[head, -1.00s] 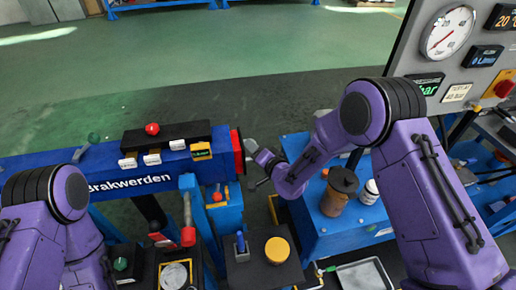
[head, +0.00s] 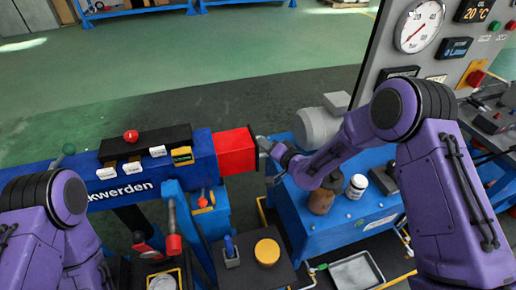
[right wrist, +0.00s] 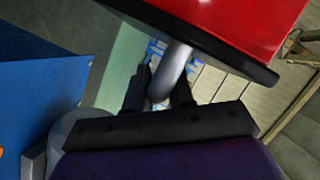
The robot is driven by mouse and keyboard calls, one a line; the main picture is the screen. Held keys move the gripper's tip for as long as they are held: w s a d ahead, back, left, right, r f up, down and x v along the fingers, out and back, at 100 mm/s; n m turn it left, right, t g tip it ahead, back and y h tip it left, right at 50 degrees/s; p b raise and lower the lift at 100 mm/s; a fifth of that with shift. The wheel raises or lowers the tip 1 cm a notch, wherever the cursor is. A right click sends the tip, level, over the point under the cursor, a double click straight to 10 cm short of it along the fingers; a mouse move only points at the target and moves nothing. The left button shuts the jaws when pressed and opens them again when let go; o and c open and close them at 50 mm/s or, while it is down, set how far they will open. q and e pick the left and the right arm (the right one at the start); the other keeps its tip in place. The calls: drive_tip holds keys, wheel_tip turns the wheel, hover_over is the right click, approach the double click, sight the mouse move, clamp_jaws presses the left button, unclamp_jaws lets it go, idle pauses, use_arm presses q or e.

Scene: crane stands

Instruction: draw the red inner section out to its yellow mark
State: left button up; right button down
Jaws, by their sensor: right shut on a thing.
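The red inner section (head: 236,152) sticks out of the right end of the blue boom (head: 130,180). I see no yellow mark on its visible red faces. My right gripper (head: 267,147) is at its outer end. In the right wrist view the red section (right wrist: 235,22) ends in a black edge, and a grey handle (right wrist: 172,72) hangs from it. There my right gripper (right wrist: 165,92) is shut on this handle, its black fingers on either side. My left arm shows at lower left, but its gripper is out of view.
A blue cabinet (head: 340,222) with a brown jar (head: 321,201) and a white bottle (head: 356,186) stands below my right arm. A gauge panel (head: 440,60) is at upper right. A red-tipped lever (head: 174,243) stands before the boom.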

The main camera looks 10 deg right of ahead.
drive_tip(key=shift+d, duration=0.6)
drive_tip(key=c, duration=1.2)
unclamp_jaws()
drive_tip(key=shift+o, duration=0.5)
drive_tip(key=b+v, duration=0.1)
drive_tip(key=v, duration=0.9)
drive_tip(key=shift+s+d+b, duration=0.2)
drive_tip(key=shift+s+b, duration=0.05)
drive_tip(key=shift+b, duration=0.05)
drive_tip(key=shift+f, duration=0.1)
